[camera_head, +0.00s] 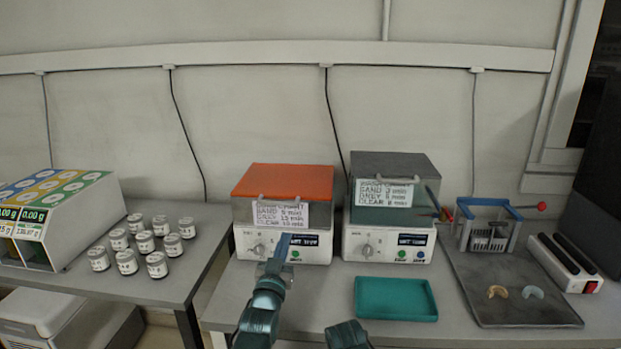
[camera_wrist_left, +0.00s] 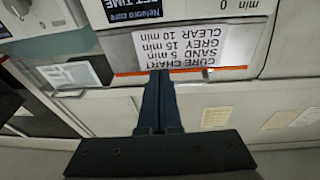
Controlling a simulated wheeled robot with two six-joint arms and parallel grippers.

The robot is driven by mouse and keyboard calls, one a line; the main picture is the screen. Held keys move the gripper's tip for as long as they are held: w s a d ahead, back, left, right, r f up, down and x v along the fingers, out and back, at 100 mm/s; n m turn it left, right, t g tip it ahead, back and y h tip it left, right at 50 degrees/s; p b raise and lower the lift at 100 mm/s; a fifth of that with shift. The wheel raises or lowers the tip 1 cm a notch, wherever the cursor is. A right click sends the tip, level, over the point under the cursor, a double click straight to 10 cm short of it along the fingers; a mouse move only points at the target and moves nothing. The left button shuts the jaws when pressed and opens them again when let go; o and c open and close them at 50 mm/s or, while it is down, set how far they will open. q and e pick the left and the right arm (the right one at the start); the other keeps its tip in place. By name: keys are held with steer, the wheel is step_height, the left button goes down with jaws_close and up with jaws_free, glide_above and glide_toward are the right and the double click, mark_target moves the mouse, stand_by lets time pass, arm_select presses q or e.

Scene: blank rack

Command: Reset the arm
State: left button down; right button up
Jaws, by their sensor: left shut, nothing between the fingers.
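My left arm comes up from the bottom middle in the head view. Its gripper (camera_head: 283,243) points at the front of the left curing box, with its tips in front of the control panel near the lit display. In the left wrist view the two dark blue fingers (camera_wrist_left: 160,78) are shut together and empty. Their tips overlap the lower edge of an upside-down cure chart label (camera_wrist_left: 185,50) and an orange strip. I cannot tell whether they touch the box. My right gripper is not in view; only a teal arm part (camera_head: 347,335) shows at the bottom edge.
The left curing box has an orange lid (camera_head: 285,181); the right one has a grey lid (camera_head: 390,165). A teal tray (camera_head: 395,312) lies in front. A dark mat (camera_head: 480,312) carries two small arch-shaped pieces. Several labelled jars (camera_head: 157,265) stand on the left table by a dispenser rack (camera_head: 85,225).

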arm_select(q)
steer(key=s+d+f+g+p, duration=0.2)
steer(key=g+p, duration=0.1)
steer(key=s+d+f+m+g+p, duration=0.1)
steer(key=s+d+f+g+p, duration=0.1)
steer(key=g+p, duration=0.2)
steer(key=s+d+f+g+p, duration=0.2)
steer(key=f+g+p, duration=0.1)
steer(key=g, duration=0.1)
steer(key=shift+s+m+p, duration=0.2)
steer(key=shift+m+p, duration=0.1)
steer(key=shift+p, duration=0.1)
steer(key=s+g+p, duration=0.1)
steer(key=s, duration=0.1)
steer(key=s+g+y+p, duration=0.1)
steer(key=s, duration=0.1)
steer(key=s+g+p, duration=0.2)
steer(key=shift+s+d+f, duration=0.1)
steer(key=shift+s+f, duration=0.15)
steer(key=shift+s, duration=0.15)
steer(key=s+a+r+g+y+p, duration=0.1)
steer(key=s+g+p, duration=0.3)
steer(key=s, duration=0.6)
steer(key=shift+s+a+r+m+g+y, duration=0.25)
steer(key=shift+s+r+m+g+y, duration=0.25)
steer(key=shift+g+y, duration=0.3)
arm_select(e)
step_height(320, 180, up, 21)
